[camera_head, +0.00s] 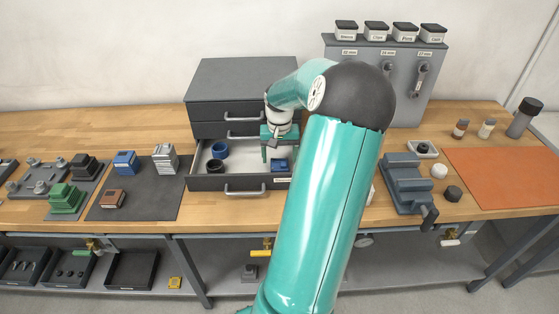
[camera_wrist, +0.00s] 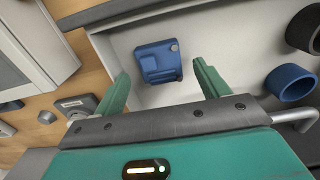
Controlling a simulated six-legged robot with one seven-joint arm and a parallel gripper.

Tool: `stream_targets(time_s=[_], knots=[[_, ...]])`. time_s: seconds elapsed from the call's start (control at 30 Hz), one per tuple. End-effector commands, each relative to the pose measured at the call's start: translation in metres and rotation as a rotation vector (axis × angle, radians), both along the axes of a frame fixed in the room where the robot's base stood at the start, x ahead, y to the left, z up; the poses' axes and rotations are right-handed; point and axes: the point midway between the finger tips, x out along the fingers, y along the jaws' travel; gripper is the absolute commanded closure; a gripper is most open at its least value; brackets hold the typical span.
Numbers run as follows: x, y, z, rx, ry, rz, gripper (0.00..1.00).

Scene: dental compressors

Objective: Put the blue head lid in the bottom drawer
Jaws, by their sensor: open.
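The bottom drawer (camera_head: 233,186) of the grey cabinet (camera_head: 240,80) is pulled out. A blue, block-like piece with rounded corners, which looks like the blue head lid (camera_wrist: 158,62), lies on the pale drawer floor. It also shows at the right of the drawer in the head view (camera_head: 280,164). My gripper (camera_wrist: 161,78) is open and empty, with its teal fingers on either side of the lid's near end in the wrist view. In the head view my gripper (camera_head: 274,152) is over the drawer. Contact with the lid cannot be told.
A blue ring (camera_head: 219,150) and a black ring (camera_head: 215,166) lie at the drawer's left. A blue block (camera_head: 125,162) and others stand on a dark mat at left. A grey vise (camera_head: 407,184) and orange mat (camera_head: 505,176) are at right.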

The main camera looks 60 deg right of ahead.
Motion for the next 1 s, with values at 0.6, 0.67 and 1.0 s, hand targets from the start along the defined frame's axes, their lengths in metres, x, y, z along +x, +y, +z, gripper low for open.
stream_targets(time_s=[0.6,0.67,1.0], knots=[[0.000,0.001,0.098,0.001,0.000,0.000,0.26],[0.000,0.001,0.098,0.001,0.000,0.000,0.26],[0.033,0.034,0.110,-0.035,0.018,0.083,0.26]])
